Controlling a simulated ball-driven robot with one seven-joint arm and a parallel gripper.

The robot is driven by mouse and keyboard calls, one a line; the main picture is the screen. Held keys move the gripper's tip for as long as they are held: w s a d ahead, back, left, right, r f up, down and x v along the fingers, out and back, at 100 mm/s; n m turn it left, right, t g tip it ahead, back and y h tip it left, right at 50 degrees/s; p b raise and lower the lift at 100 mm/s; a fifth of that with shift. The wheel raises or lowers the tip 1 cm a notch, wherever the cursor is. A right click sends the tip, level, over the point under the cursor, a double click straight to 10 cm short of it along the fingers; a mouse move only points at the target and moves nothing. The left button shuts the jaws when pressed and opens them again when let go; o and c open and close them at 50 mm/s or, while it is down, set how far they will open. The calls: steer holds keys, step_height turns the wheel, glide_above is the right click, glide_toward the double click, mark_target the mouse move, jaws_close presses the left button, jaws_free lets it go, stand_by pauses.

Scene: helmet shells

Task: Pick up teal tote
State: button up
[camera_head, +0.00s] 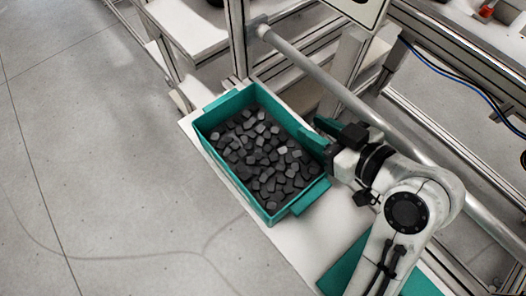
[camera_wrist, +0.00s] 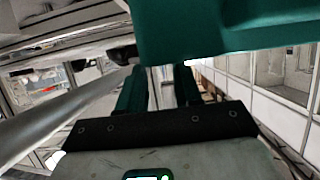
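The teal tote (camera_head: 232,178) is an open rectangular box on a white table, filled with many dark grey pieces. It has a ledge-like handle at each short end. My gripper (camera_head: 322,138) is at its right long side, close to the rim. In the wrist view the tote's teal side (camera_wrist: 222,28) fills the top. Below it, the two dark teal fingers of my gripper (camera_wrist: 159,88) stand apart with a gap between them. The fingertips end near the tote's lower edge there; whether they touch it, I cannot tell.
Another teal surface (camera_head: 338,274) lies on the white table (camera_head: 298,240), partly hidden by my arm. A grey metal pipe (camera_head: 310,68) and frame run close behind the tote. Open grey floor (camera_head: 90,170) lies at the left.

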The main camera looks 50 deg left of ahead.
mark_target(299, 122)
steer(key=b+x, duration=0.2)
steer(key=x, duration=0.3)
steer(key=shift+a+f, duration=0.1)
steer(key=shift+f, duration=0.05)
steer(key=shift+c, duration=0.5)
jaws_close()
stand_by(0.8)
